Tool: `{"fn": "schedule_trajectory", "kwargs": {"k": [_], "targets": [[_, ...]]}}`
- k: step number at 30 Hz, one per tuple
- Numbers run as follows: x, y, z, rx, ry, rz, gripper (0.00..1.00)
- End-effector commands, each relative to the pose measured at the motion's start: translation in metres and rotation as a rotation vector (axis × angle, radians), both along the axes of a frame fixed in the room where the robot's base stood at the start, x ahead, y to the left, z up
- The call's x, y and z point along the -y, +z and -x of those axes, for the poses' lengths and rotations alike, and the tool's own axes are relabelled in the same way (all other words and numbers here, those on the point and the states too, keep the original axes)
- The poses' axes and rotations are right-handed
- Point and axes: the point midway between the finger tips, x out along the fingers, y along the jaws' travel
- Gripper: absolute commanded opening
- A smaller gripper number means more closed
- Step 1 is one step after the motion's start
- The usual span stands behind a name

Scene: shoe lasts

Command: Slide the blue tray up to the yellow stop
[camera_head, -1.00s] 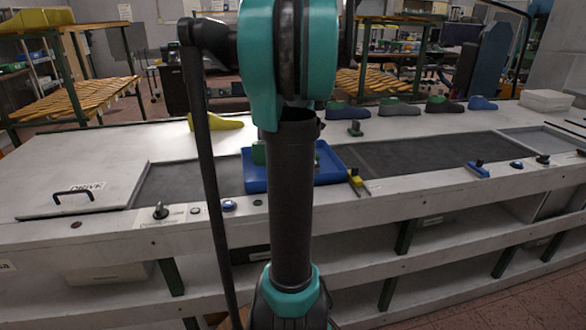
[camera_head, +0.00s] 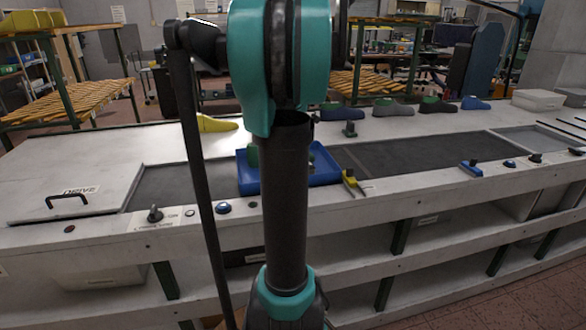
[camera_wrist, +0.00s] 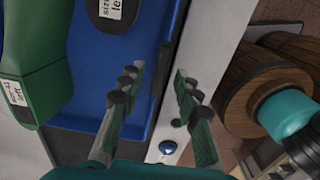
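The blue tray (camera_head: 246,182) lies on the dark belt in the head view, partly hidden behind my arm. The yellow stop (camera_head: 349,181) stands just past its right end, at the belt's near edge; I cannot tell whether they touch. In the wrist view the tray (camera_wrist: 88,85) holds a green last (camera_wrist: 38,65) and a dark last with a white label (camera_wrist: 112,12). My gripper (camera_wrist: 155,74) is open, one finger over the tray's side and the other over the white rail, with the tray's edge between them. Contact is unclear. The stop is not in the wrist view.
The belt (camera_head: 430,152) is clear right of the stop. Several lasts stand along the bench's back edge, with a yellow one (camera_head: 215,124) behind the tray. A white DRIVE cover (camera_head: 70,190) lies left. A blue button (camera_head: 223,208) sits on the front rail.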

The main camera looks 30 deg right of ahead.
Motion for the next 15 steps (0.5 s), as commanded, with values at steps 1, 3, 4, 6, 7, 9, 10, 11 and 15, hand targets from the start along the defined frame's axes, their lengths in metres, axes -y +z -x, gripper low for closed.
{"fn": "schedule_trajectory", "kwargs": {"k": [1, 3, 4, 6, 7, 9, 10, 11, 15], "targets": [[0.0, 0.01, 0.001, 0.0, 0.0, 0.0, 0.33], [0.0, 0.025, 0.0, 0.0, 0.0, 0.0, 0.33], [0.0, 0.031, 0.0, 0.0, 0.0, 0.0, 0.33], [0.0, 0.045, 0.0, 0.0, 0.0, 0.0, 0.33], [0.0, 0.051, 0.0, 0.0, 0.0, 0.0, 0.33], [0.0, 0.063, 0.001, 0.0, 0.0, 0.0, 0.33], [0.0, 0.068, 0.001, 0.0, 0.0, 0.0, 0.33], [0.0, 0.073, 0.0, 0.0, 0.0, 0.0, 0.33], [0.0, 0.088, 0.0, 0.0, 0.0, 0.0, 0.33]]}}
